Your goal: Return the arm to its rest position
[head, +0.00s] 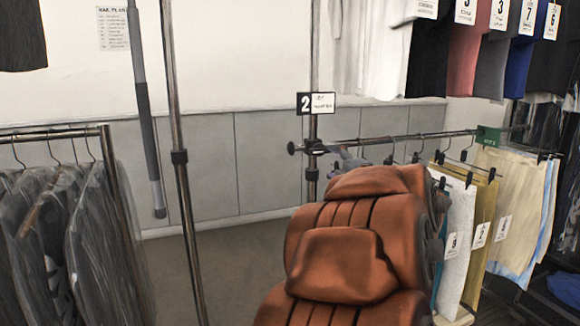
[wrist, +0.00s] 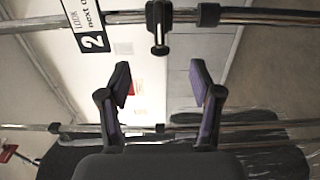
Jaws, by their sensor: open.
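My gripper (wrist: 160,84) shows in the wrist view with its two dark, purple-lined fingers spread wide apart. Nothing is held between them; wall and floor show through the gap. In the head view, a small grey-purple part of my gripper (head: 348,160) shows by the near end of the right clothes rail (head: 372,141). The rest is hidden behind a rust-brown padded form in the lower middle. I cannot tell whether the gripper touches the rail. In the wrist view, the rail's post with its clamp (wrist: 158,30) lies beyond the fingertips.
Trousers and shorts (head: 500,190) with number tags hang on the right rail, shirts (head: 465,50) above. A "2" sign (head: 316,103) is on the post. Dark covered garments (head: 85,235) hang on a left rack (head: 55,133). Upright poles stand between; floor (head: 230,265) there is clear.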

